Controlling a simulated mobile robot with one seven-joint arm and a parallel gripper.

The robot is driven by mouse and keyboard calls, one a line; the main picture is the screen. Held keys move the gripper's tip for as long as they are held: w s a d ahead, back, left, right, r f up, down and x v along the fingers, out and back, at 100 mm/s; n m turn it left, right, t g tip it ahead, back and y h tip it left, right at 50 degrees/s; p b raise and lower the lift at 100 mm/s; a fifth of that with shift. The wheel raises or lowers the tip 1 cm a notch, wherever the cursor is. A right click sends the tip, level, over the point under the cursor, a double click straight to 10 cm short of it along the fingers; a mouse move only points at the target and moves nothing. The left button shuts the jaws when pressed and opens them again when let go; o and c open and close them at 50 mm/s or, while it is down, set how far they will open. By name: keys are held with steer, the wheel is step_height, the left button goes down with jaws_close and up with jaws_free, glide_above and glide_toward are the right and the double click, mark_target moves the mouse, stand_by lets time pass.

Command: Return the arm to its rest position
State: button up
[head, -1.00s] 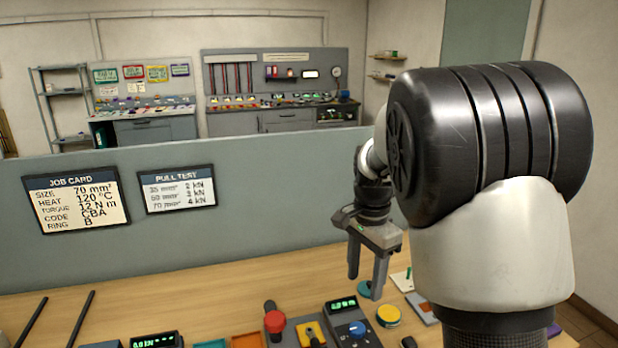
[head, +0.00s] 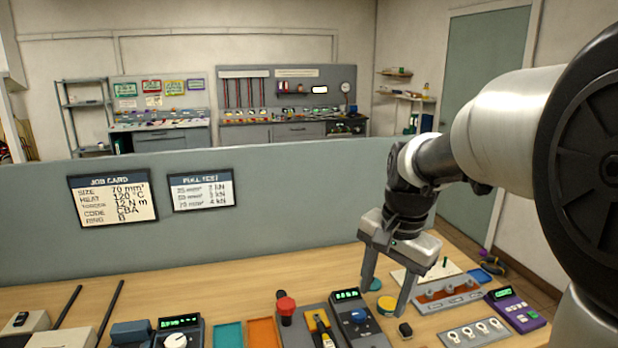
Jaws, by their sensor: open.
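My gripper (head: 388,296) hangs fingers-down over the right part of the wooden workbench (head: 270,276) in the head view. Its two fingers are apart and I see nothing held between them. A yellow-topped round tin (head: 387,305) and a small teal round piece (head: 374,285) show near the fingertips, behind or between them. I cannot tell the exact gap between the fingertips and the bench. My arm reaches in from the right edge, bent downward at the wrist.
Near the gripper stand a device with a green display (head: 352,318), a red knob (head: 287,306), a purple meter (head: 515,310) and a plate with rings (head: 474,331). A grey partition (head: 300,205) with two cards rises behind the bench. Bare wood lies left of centre.

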steer(key=s+r+n+t+p, duration=0.1)
steer(key=s+r+n+t, duration=0.1)
steer(key=s, duration=0.6)
steer(key=s+r+n+t+p, duration=0.1)
steer(key=s+r+n+t, duration=0.1)
steer(key=s+r+n, duration=0.3)
steer(key=s+n, duration=0.2)
steer(key=s, duration=0.2)
steer(key=shift+d+r+h+p, duration=0.15)
steer(key=shift+r+h+p, duration=0.05)
steer(key=shift+h+p, duration=0.15)
steer(key=shift+o, duration=0.3)
